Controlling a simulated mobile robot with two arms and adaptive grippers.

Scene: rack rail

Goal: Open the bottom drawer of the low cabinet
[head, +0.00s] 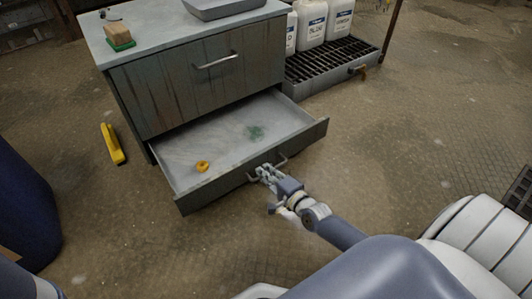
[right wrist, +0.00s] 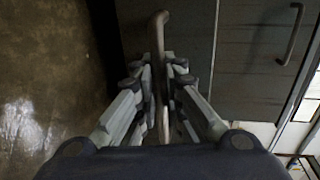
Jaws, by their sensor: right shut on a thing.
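The low cabinet (head: 190,95) stands at the upper left of the head view. Its bottom drawer (head: 185,199) is pulled well out, with its inside in view. A small yellow ring (head: 203,166) and a green patch (head: 254,132) lie on the drawer floor. My right gripper (head: 266,173) is at the drawer front, shut on the drawer handle (head: 281,160). In the right wrist view, the handle (right wrist: 160,60) runs between the two fingers. The upper drawer, with its own handle (head: 215,62), is closed. My left gripper is not in view.
A wooden block on a green base (head: 119,37) and a grey tray (head: 225,8) are on the cabinet top. A yellow object (head: 112,144) lies on the floor left of the cabinet. White jugs (head: 311,20) stand on a black grate (head: 330,62) to the right. The floor right of the drawer is clear.

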